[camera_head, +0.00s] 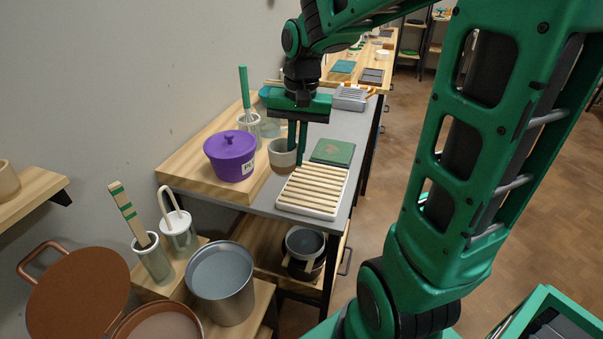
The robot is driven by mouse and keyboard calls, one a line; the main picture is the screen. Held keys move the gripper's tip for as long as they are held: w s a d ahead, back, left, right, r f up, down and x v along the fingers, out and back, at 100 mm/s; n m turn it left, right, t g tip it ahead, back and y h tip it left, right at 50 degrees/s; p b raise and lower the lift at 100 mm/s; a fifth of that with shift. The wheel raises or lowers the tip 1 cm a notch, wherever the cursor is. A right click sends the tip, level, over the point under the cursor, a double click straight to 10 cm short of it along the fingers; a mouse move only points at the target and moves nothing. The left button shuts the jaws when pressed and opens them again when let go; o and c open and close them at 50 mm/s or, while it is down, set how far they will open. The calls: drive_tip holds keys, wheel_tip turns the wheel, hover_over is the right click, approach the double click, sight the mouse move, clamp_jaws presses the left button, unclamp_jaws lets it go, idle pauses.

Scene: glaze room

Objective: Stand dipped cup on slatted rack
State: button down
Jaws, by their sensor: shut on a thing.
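The cup (281,161), pale grey above and brown below, is upright at the back-left corner of the slatted rack. My gripper (297,152) points straight down, its two green fingers shut on the cup at its right side. The slatted rack (313,187) has pale wooden slats over a white tray and lies at the grey worktop's front end; its slats look empty. I cannot tell whether the cup's base touches anything.
A purple lidded pot (229,158) stands close left of the cup. A green square board (332,152) lies behind the rack. A whisk jar (249,124) and a grey ribbed tray (350,98) stand farther back. A metal bucket (222,285) stands below, front left.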

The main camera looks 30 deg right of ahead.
drive_tip(key=shift+w+d, duration=0.1)
drive_tip(key=shift+d, duration=0.05)
drive_tip(key=d+f, duration=0.2)
drive_tip(key=d, duration=0.1)
drive_tip(key=w+d+f, duration=0.1)
drive_tip(key=d+f, duration=0.1)
drive_tip(key=d, duration=0.2)
drive_tip(key=w+d+f, duration=0.1)
drive_tip(key=d+f, duration=0.1)
drive_tip(key=d, duration=0.2)
drive_tip(key=shift+f, duration=2.35)
drive_tip(key=shift+f, duration=0.15)
drive_tip(key=c, duration=2)
unclamp_jaws()
drive_tip(key=shift+o, duration=0.4)
